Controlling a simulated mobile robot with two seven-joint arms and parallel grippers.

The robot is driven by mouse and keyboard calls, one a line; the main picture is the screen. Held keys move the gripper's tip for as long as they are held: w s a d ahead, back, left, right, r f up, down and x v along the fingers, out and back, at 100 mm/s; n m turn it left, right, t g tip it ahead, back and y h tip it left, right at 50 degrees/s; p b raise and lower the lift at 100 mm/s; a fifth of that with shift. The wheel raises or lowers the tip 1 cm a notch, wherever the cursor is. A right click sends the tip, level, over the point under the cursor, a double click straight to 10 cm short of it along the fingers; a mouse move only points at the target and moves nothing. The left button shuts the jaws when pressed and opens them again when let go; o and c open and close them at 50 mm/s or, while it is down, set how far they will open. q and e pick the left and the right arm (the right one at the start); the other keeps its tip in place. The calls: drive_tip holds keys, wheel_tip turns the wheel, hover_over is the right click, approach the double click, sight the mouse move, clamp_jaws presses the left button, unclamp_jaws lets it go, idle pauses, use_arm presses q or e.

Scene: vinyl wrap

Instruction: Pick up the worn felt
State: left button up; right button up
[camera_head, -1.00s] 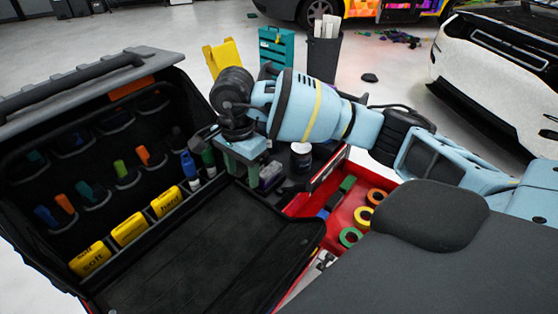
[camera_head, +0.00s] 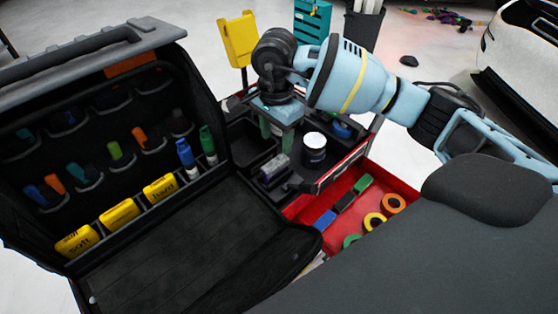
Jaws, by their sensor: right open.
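My right gripper (camera_head: 276,132) points down over the black compartment tray (camera_head: 243,150), with its pale green fingers apart and nothing seen between them. It is left of a dark jar with a white rim (camera_head: 314,148) and above a small purple-grey block (camera_head: 274,168). I cannot tell for sure which thing is the worn felt. Small blocks in blue (camera_head: 325,220), black (camera_head: 344,202) and green (camera_head: 363,183) lie in a row in the red drawer (camera_head: 320,196). My left gripper is not in view.
Tape rolls (camera_head: 393,204) lie in the drawer. A dark padded surface (camera_head: 430,250) covers the lower right.

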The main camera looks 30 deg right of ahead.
sight(275, 162)
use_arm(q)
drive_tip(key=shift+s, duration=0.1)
use_arm(e)
drive_tip(key=shift+a+f, duration=0.1)
drive_tip(key=shift+f, duration=1.25)
wheel_tip(275, 162, down, 5)
drive_tip(key=shift+s+a+f+p, duration=0.1)
drive_tip(key=shift+p, duration=0.2)
drive_tip(key=shift+c, duration=0.5)
drive_tip(key=c, duration=0.9)
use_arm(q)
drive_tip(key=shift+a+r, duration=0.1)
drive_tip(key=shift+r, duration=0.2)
use_arm(e)
drive_tip(key=shift+r, duration=0.2)
